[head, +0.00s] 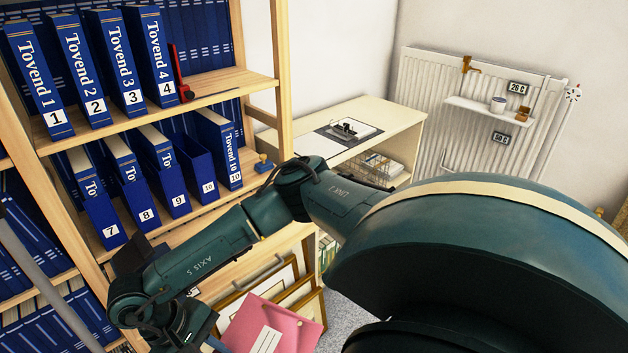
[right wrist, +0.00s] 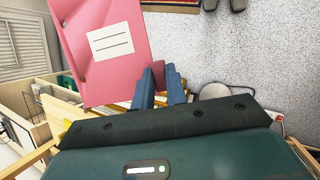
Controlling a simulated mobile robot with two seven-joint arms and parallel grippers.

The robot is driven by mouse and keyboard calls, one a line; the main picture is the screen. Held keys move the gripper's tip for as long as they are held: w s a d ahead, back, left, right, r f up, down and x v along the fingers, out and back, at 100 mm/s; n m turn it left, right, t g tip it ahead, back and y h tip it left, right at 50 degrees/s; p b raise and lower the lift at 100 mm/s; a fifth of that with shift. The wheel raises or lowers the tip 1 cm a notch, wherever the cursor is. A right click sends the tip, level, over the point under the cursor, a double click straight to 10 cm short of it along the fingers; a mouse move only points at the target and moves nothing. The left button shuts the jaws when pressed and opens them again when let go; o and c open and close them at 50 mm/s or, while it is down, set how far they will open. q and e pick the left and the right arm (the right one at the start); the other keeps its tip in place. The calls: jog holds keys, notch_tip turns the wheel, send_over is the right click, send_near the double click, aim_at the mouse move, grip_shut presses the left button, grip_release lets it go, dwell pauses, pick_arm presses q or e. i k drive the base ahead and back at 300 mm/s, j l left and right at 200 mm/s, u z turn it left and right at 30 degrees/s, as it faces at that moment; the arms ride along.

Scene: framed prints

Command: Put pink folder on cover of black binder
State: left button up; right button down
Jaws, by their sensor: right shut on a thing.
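The pink folder (head: 272,327) with a white label shows at the bottom of the head view, in front of leaning framed pictures. It also fills the upper left of the right wrist view (right wrist: 92,75). My right gripper (right wrist: 159,82) is shut on an edge of the folder, its blue fingers at the folder's lower right corner. The black binder (head: 332,133) appears to lie open on the top of the low cream cabinet, with white paper and a metal clip on it. It is apart from the folder. My left gripper is not in view.
A wooden shelf (head: 220,83) with several blue binders stands at the left. The framed pictures (head: 305,292) lean below it. The low cream cabinet (head: 392,120) has bare top beside the black binder. A white radiator (head: 425,75) is behind. My right arm crosses the head view.

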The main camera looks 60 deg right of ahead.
aim_at(319, 148)
jog(key=i+l+u, duration=0.1)
jog(key=l, duration=0.5)
jog(key=i+l, duration=0.1)
jog(key=l, duration=0.5)
jog(key=l+u, duration=0.15)
jog(key=l, duration=0.45)
jog(key=l+u, duration=0.15)
jog(key=l, duration=0.8)
jog(key=k+l, duration=0.15)
jog(key=l, duration=0.25)
jog(key=k+l+u, duration=0.1)
jog(key=l, duration=0.3)
jog(key=k+l, duration=0.25)
jog(key=l, duration=0.15)
jog(key=k+l+u, duration=0.1)
jog(key=l, duration=0.3)
jog(key=i, duration=0.05)
